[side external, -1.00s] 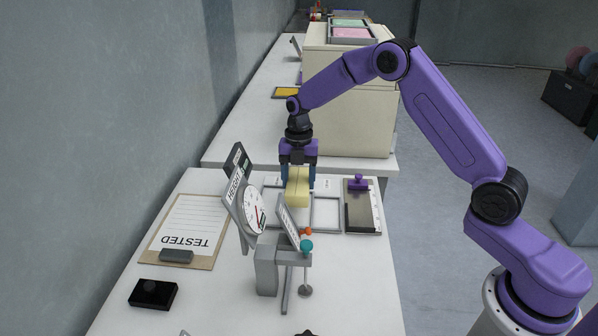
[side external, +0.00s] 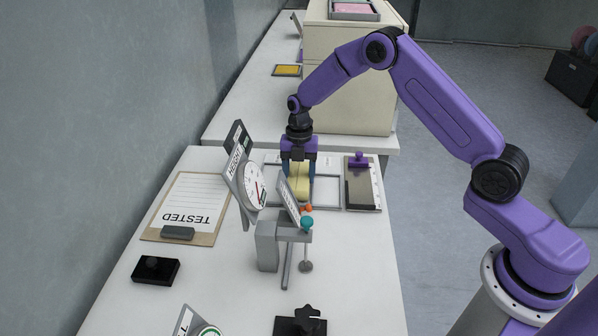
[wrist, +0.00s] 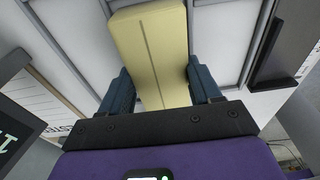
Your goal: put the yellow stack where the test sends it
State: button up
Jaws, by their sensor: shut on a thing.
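The yellow stack (side external: 301,186) is a pale yellow block. My gripper (side external: 299,172) is shut on it from both sides. In the wrist view the stack (wrist: 152,45) sits between the two blue fingers of my gripper (wrist: 163,90), pointing away, with a thin seam along it. It is over or in the grey-framed spaces (side external: 328,206) on the near table. I cannot tell whether it touches the surface. The height dial (side external: 256,186), marked HEIGHT, stands in front and hides part of the framed area. The dial has a red needle; its reading is too small to tell.
A grey test stand (side external: 268,247) with a teal knob is in front of the stack. A TESTED clipboard (side external: 190,204) lies left, a black box (side external: 154,270) below it. A dark plate with a purple knob (side external: 359,159) lies right. A cream cabinet (side external: 350,95) stands behind.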

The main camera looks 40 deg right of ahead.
jog(key=o, duration=1.2)
notch_tip(320, 180, up, 16)
jog(key=w+d, duration=0.1)
jog(key=w, duration=0.1)
jog(key=s+a+r+m, duration=0.4)
jog(key=s+a, duration=0.2)
jog(key=s, duration=0.4)
jog(key=s+a+m, duration=0.2)
jog(key=s+m, duration=0.1)
jog(key=s, duration=0.8)
jog(key=s+d+f+m, duration=0.1)
jog(key=s+d+m, duration=0.2)
jog(key=s, duration=0.7)
jog(key=s+d+f+m+t, duration=0.1)
jog(key=s+d+m, duration=0.2)
jog(key=s, duration=0.8)
jog(key=shift+d+f+m+h, duration=0.2)
jog(key=shift+d+m+h, duration=0.1)
jog(key=shift+m, duration=0.4)
